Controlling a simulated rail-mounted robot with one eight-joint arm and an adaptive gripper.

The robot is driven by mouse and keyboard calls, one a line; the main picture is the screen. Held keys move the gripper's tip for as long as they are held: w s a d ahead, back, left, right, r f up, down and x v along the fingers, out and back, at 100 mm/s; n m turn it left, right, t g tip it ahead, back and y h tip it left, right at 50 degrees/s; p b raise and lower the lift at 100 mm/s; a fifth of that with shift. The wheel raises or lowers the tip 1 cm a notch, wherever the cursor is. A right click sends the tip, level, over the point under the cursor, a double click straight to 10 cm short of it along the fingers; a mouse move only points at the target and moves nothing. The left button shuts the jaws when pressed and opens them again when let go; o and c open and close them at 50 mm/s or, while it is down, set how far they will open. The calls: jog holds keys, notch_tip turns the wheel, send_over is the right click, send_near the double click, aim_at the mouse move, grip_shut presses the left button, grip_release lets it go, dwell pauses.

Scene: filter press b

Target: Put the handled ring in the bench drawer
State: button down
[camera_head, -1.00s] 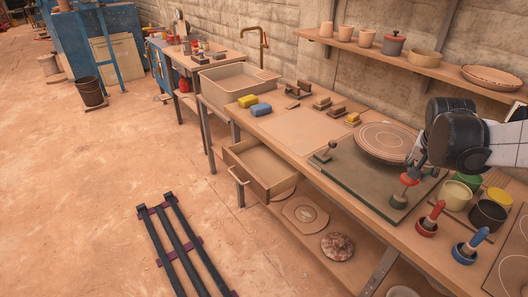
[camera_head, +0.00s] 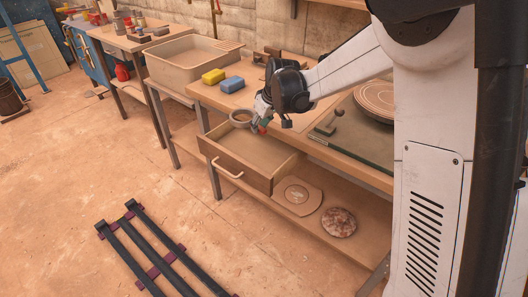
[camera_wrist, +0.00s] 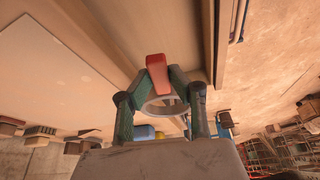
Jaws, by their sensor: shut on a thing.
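My gripper (camera_head: 258,122) is shut on the handled ring (camera_head: 241,117), a pale ring with a red handle. In the wrist view my gripper's green fingers (camera_wrist: 160,78) close at the red handle, and the ring (camera_wrist: 165,106) shows between the fingers. The bench drawer (camera_head: 229,167) is pulled out under the bench's front edge and looks empty. In the head view the ring appears over the drawer's back part, close to the bench edge. Its exact height above the drawer is hard to tell.
The bench (camera_head: 325,152) holds a yellow block (camera_head: 213,76), a blue block (camera_head: 232,84) and a basin (camera_head: 187,62). A lower shelf under the drawer carries round discs (camera_head: 339,222). Dark rails (camera_head: 150,258) lie on the floor.

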aim_at(249, 157)
jog(key=a+f+b, duration=0.1)
jog(key=f, duration=0.3)
jog(key=a+f+n, duration=0.1)
jog(key=f, duration=0.3)
jog(key=a+f+n+b, duration=0.1)
jog(key=f, duration=0.3)
jog(key=shift+w+f+y+b, duration=0.3)
jog(key=shift+w+f+b, duration=0.05)
jog(key=shift+w+f, duration=0.05)
jog(key=shift+f, duration=0.15)
jog(key=c, duration=1.6)
grip_release()
jog(key=shift+c, duration=0.2)
jog(key=shift+o, duration=0.3)
